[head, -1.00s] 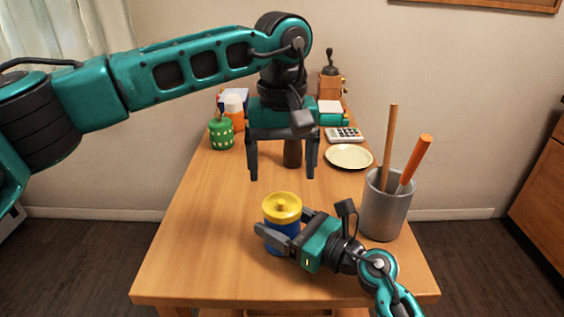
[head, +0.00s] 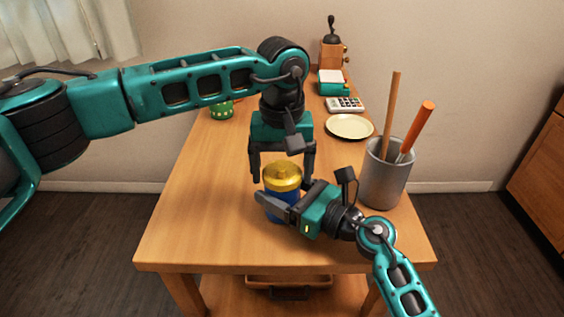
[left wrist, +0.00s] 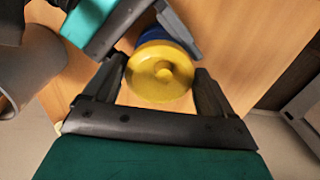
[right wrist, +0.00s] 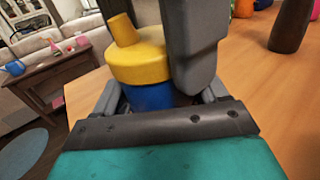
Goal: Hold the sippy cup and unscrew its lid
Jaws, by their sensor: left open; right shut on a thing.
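The sippy cup (head: 283,208) is blue and stands upright near the front of the wooden table. My right gripper (head: 282,212) is shut on the blue body from the right side. The body and lid also show in the right wrist view (right wrist: 150,96). My left gripper (head: 283,178) points down with open fingers on either side of the lid. In the left wrist view the lid (left wrist: 160,72) lies between the open fingertips, with gaps visible on both sides.
A grey holder (head: 384,180) with a wooden stick and an orange-handled tool stands right of the cup. A plate (head: 349,126), a calculator (head: 345,104), a grinder (head: 333,55) and a green pot (head: 221,110) are farther back. The table's left side is clear.

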